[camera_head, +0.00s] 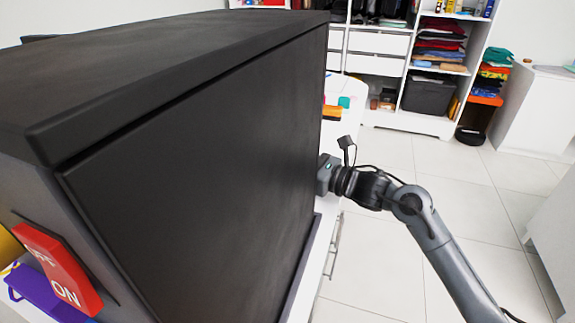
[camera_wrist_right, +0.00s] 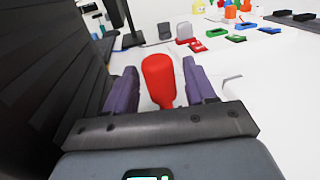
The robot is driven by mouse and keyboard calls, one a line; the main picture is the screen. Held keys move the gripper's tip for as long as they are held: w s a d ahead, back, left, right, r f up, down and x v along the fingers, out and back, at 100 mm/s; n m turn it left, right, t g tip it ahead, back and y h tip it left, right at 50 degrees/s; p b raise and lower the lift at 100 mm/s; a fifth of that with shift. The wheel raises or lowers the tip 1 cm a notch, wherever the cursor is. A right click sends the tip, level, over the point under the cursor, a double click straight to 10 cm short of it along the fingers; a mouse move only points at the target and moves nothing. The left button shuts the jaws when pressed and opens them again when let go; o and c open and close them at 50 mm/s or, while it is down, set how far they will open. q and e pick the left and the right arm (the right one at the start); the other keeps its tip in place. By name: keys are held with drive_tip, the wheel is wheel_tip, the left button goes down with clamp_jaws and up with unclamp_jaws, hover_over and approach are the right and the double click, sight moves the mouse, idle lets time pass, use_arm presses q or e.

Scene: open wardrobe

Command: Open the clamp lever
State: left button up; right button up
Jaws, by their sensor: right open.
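A red, rounded handle (camera_wrist_right: 159,80), which looks like the clamp lever's grip, stands up from the white surface in the right wrist view. My right gripper (camera_wrist_right: 159,66) is open, with one purple-grey finger on each side of the handle. I cannot tell whether either finger touches it. The handle's lower end is hidden behind the gripper body. In the head view my right arm (camera_head: 411,201) comes in from the lower right, and its gripper is hidden behind the large black box. My left gripper is not in view.
The large black box (camera_head: 215,140) fills the left of the head view, with a red ON switch (camera_head: 58,272) on its near side. Its dark side (camera_wrist_right: 40,80) runs close along my right gripper's left. Several small items, including a red one (camera_wrist_right: 197,45), lie on the white surface (camera_wrist_right: 265,110).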

drive_tip(key=shift+w+a, duration=0.3)
drive_tip(key=shift+a, duration=0.25)
drive_tip(key=shift+c, duration=0.4)
clamp_jaws()
